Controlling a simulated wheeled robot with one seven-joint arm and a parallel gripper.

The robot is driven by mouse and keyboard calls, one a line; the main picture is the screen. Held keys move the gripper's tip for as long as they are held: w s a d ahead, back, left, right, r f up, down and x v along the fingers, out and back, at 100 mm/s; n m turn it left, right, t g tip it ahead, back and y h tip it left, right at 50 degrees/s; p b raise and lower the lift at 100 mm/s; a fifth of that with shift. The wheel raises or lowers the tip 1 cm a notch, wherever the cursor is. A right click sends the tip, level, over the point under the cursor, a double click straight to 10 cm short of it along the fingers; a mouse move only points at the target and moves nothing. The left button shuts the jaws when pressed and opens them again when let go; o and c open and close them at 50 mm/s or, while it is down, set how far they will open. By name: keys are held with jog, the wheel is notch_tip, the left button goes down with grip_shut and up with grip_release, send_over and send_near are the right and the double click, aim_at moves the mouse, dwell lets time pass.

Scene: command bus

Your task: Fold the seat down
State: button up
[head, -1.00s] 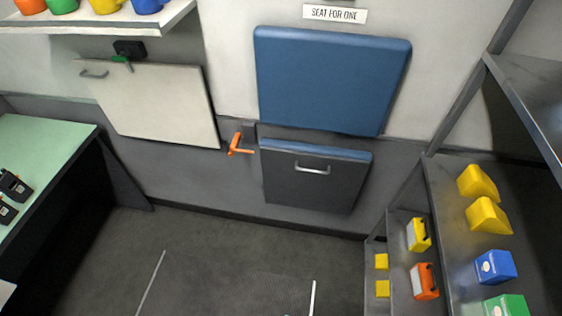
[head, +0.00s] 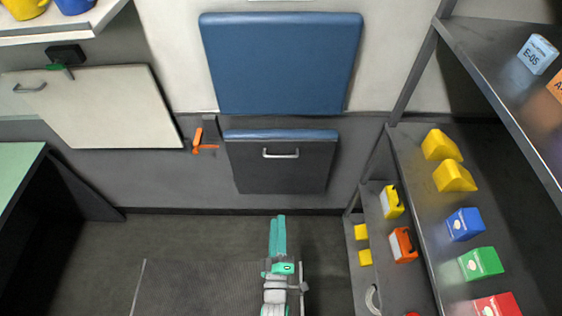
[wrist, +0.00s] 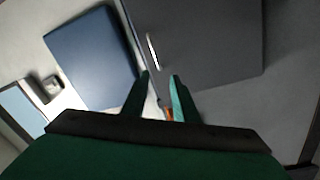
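The folded-up seat (head: 280,172) is a dark grey panel with a blue padded top edge, flat against the wall below the blue backrest (head: 281,65). Its silver bar handle (head: 281,154) is on its front. An orange latch lever (head: 198,137) sits on the wall just left of the seat. My gripper (head: 277,219), with teal fingers, is in front of and below the seat, apart from it. In the wrist view the fingers (wrist: 160,75) are apart with nothing held; the seat panel (wrist: 205,40), handle (wrist: 153,50) and part of the orange lever (wrist: 169,113) show beyond them.
A grey shelf rack (head: 410,160) with yellow, blue, green and orange items stands at the right. A cream wall panel (head: 110,105) and a green-topped desk (head: 15,165) are at the left. The floor (head: 210,240) before the seat is clear.

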jog(key=w+r+n, duration=0.1)
jog(key=w+n, duration=0.1)
jog(key=w, duration=0.9)
jog(key=w+d+r+n+t, duration=0.1)
jog(key=w+r+n, duration=0.1)
jog(key=w, duration=1)
jog(key=shift+n, duration=0.8)
jog(key=shift+r, duration=0.1)
grip_shut()
